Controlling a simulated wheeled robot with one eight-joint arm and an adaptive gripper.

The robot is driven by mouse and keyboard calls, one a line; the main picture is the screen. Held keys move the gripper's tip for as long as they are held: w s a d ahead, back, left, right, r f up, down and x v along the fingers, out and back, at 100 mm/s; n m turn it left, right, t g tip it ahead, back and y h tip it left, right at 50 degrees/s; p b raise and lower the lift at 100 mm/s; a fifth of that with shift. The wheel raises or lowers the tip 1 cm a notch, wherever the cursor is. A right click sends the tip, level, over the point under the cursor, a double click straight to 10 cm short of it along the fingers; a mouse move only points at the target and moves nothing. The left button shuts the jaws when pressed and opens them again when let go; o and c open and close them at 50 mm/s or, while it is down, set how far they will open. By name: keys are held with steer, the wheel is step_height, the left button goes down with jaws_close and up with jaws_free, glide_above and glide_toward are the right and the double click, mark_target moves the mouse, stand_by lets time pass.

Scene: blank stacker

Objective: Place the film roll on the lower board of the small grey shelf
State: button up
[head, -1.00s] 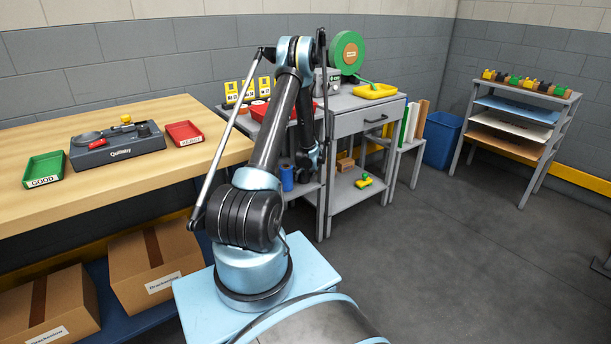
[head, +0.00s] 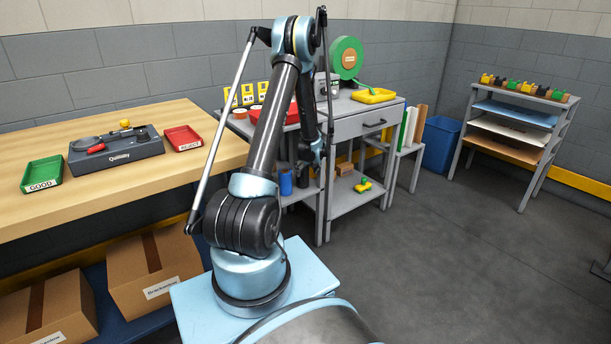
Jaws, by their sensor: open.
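A blue roll (head: 286,183), which looks like the film roll, stands upright on the lower board (head: 300,204) of the small grey shelf (head: 319,212). A dark piece shows at its top. My gripper (head: 303,176) is open, just right of the roll in the picture and slightly higher. It looks apart from the roll, though the fingers are small and dark and partly merge with the shelf behind. My arm hides part of the shelf's top and middle.
A red tray (head: 291,116) and yellow holders sit on the shelf top. A grey drawer table (head: 352,124) stands close on the right, with a yellow-green part (head: 364,186) on its lower board. The wooden bench (head: 100,205) is at left.

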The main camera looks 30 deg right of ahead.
steer(key=shift+v, duration=1.55)
steer(key=shift+s, duration=0.1)
